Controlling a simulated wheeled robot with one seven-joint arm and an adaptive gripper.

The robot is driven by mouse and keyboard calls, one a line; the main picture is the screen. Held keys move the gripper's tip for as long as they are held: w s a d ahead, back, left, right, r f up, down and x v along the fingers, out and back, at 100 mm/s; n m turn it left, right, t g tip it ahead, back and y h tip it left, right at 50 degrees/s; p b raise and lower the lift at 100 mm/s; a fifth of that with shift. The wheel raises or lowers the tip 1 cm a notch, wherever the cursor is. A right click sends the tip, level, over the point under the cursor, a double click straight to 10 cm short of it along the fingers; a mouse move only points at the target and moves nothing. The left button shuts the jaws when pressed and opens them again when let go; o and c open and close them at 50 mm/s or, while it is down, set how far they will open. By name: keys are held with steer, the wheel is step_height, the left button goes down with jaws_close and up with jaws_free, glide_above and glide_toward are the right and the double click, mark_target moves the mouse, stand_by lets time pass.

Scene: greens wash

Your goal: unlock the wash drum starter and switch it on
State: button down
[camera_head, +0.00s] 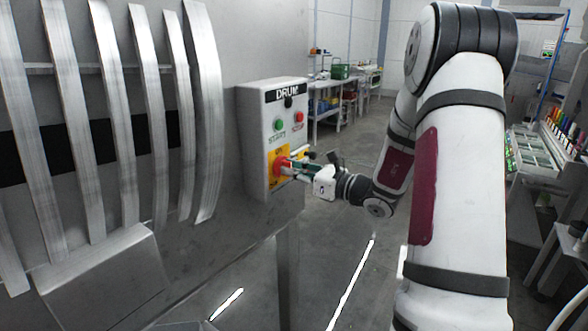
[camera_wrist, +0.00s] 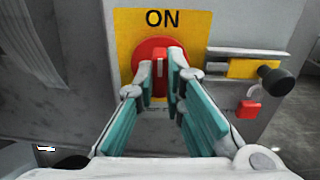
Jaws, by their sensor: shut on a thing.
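The grey starter box (camera_head: 252,140) is fixed to the drum's side and is labelled DRUM. Its red rotary switch (camera_head: 279,166) sits on a yellow plate (camera_head: 271,155); in the wrist view the plate (camera_wrist: 190,28) reads ON above the red switch (camera_wrist: 145,53). My gripper (camera_head: 290,168) is shut on the switch's handle, which stands upright between the fingertips in the wrist view (camera_wrist: 160,75). To the right of the plate is a sliding bolt with a yellow block and black knob (camera_wrist: 276,78). A red tag or padlock (camera_wrist: 248,109) hangs below the bolt. OFF is not readable.
A green START button (camera_head: 279,124) and a red STOP button (camera_head: 299,117) are on the box above the switch. The curved metal slats (camera_head: 142,110) of the drum stand to the left. Benches (camera_head: 340,105) stand far behind, with open floor between.

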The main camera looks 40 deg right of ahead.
steer(key=shift+f, duration=0.1)
stand_by(0.3)
steer(key=c, duration=1.7)
jaws_free()
steer(key=shift+o, duration=0.2)
steer(key=v, duration=1.2)
